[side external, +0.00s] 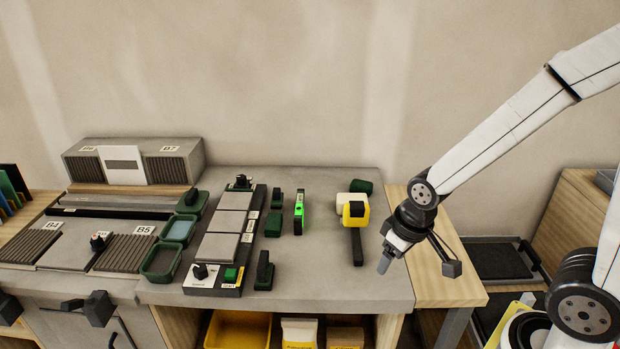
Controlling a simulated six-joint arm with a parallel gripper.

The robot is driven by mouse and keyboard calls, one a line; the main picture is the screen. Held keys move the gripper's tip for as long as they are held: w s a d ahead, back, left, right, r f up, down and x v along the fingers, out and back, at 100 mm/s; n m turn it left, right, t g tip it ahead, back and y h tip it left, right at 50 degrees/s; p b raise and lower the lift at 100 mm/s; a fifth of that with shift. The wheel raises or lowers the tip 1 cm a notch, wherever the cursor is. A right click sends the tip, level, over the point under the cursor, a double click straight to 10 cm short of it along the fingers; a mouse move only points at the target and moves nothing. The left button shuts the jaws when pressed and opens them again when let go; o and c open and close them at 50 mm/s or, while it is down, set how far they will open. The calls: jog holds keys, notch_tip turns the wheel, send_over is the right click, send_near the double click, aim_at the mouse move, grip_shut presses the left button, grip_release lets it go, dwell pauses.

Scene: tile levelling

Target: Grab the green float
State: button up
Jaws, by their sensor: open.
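My gripper (418,264) hangs at the right end of the grey bench, beside the yellow-headed mallet. Its fingers are spread wide and nothing is between them. A dark block with an upright handle (264,271) stands on the bench near the front edge, right of the tile row; it may be the green float, but its colour is too dark to be sure. Dark green blocks (273,223) lie behind it, and a slim bright green and black tool (298,213) stands to their right. My gripper is well to the right of all of these and touches none.
Grey tiles (222,222) lie in a row on a black-edged board. The yellow and black mallet (355,214) lies between my gripper and the green items. Green trays (160,262) stand left of the board. The bench between block and mallet (318,265) is clear.

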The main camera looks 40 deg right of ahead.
jog(key=w+a+m+g, duration=0.1)
jog(key=w+a+m, duration=0.35)
jog(key=w, duration=0.85)
jog(key=m+g, duration=0.2)
jog(key=m, duration=0.2)
send_over(263, 259)
jog(key=shift+s+d+f, duration=0.1)
jog(key=shift+s+f, duration=0.2)
jog(key=shift+f, duration=0.6)
jog(key=shift+w+a+f+m, duration=0.15)
jog(key=shift+w+a+m, duration=0.15)
jog(key=shift+a, duration=0.1)
jog(key=shift+d+f, duration=0.15)
jog(key=shift+f, duration=1.8)
jog(key=shift+d+f, duration=0.1)
jog(key=shift+f, duration=1.8)
grip_shut()
